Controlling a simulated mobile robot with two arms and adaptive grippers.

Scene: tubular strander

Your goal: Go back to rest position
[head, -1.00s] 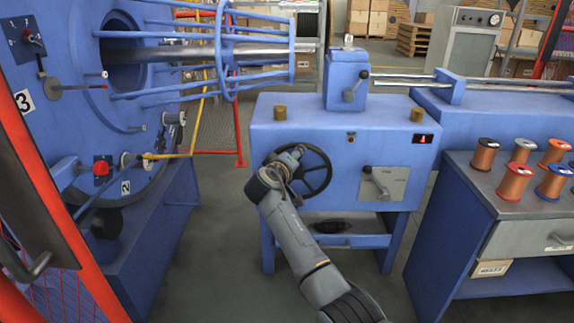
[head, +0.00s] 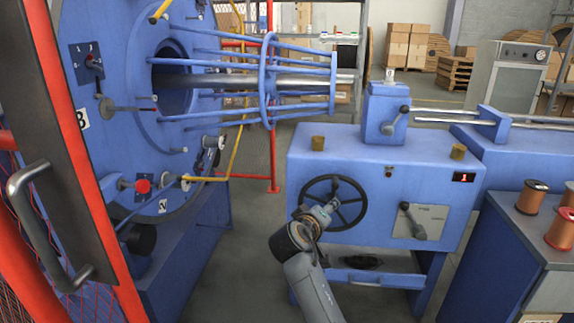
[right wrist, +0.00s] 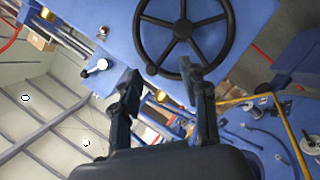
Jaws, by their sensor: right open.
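My right arm comes in from the bottom of the head view. Its gripper (head: 326,211) is in front of the lower part of the black handwheel (head: 362,199) on the blue machine cabinet (head: 300,170). In the right wrist view, the two fingers of the right gripper (right wrist: 163,88) are spread with nothing between them. The handwheel (right wrist: 183,27) shows just beyond the fingertips, with a visible gap on the left; I cannot tell the exact distance. My left gripper is not in view.
A large blue strander frame (head: 120,60) with a red button (head: 143,186) stands at the left. A red-framed door with a grey handle (head: 25,190) is close at the left. A bench with copper spools (head: 531,197) is at the right. Floor shows between the machines.

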